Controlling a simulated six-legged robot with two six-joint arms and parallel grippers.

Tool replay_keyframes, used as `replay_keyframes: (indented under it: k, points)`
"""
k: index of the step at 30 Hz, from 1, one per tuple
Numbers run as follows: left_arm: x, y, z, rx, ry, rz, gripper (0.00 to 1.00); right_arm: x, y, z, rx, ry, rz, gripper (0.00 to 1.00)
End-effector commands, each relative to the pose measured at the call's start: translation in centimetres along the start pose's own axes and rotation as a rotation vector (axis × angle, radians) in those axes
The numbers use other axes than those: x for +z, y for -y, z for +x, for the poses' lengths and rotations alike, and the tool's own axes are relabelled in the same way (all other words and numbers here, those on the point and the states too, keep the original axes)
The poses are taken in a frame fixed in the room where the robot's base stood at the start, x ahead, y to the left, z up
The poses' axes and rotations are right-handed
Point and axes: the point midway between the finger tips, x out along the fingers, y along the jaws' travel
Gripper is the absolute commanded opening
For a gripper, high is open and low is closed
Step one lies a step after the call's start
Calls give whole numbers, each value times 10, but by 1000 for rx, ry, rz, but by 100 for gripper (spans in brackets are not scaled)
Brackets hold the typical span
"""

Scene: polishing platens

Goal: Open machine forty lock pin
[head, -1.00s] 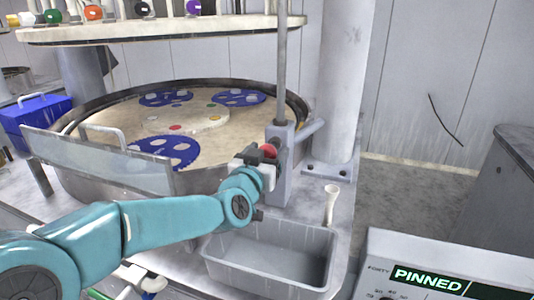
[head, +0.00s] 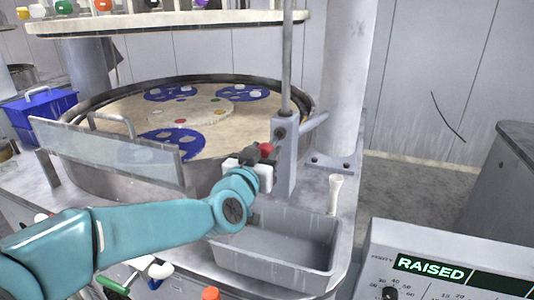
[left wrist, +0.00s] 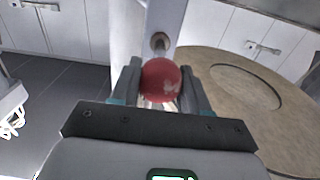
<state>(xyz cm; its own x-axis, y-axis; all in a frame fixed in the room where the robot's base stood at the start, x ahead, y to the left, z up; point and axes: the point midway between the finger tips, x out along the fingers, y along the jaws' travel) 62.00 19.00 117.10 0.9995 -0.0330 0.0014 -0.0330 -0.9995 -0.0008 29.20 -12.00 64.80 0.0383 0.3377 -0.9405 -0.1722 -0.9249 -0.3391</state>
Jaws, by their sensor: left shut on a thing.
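The lock pin's red knob (head: 266,149) is at the front of the grey pin block (head: 285,160), below a vertical rod. In the left wrist view the red knob (left wrist: 161,80) sits between the two fingers of my left gripper (left wrist: 160,88), which is shut on it. A round hole shows in the grey block just beyond the knob. My left gripper (head: 259,160) is in front of the block in the head view. My right gripper is not in view.
A grey tray (head: 275,246) is below my left gripper, with a pale upright tool (head: 335,193) beside it. The round platen (head: 200,115) with blue carriers lies behind a clear guard (head: 105,153). The raised upper plate (head: 150,20) hangs above.

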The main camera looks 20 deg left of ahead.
Motion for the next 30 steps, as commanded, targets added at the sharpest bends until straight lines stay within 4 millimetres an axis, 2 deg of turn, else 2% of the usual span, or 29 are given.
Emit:
replay_keyframes:
  k: [7, 8, 9, 10, 18, 22, 26, 30]
  points:
    - [4, -1, 3, 3, 10, -1, 0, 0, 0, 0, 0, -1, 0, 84]
    - [4, -1, 3, 3, 10, -1, 52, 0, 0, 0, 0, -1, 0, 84]
    - [4, -1, 4, 3, 11, -1, 65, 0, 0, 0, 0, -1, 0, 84]
    - [4, -1, 4, 2, 10, -1, 71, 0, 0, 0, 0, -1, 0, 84]
    - [2, -1, 4, 2, 7, -1, 71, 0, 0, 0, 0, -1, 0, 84]
    - [2, -1, -6, 2, 5, -1, 71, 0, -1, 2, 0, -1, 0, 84]
    - [2, 0, -32, 3, 3, -2, 71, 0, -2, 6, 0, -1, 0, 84]
    - [1, 0, -72, 3, 2, -2, 71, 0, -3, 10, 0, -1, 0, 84]
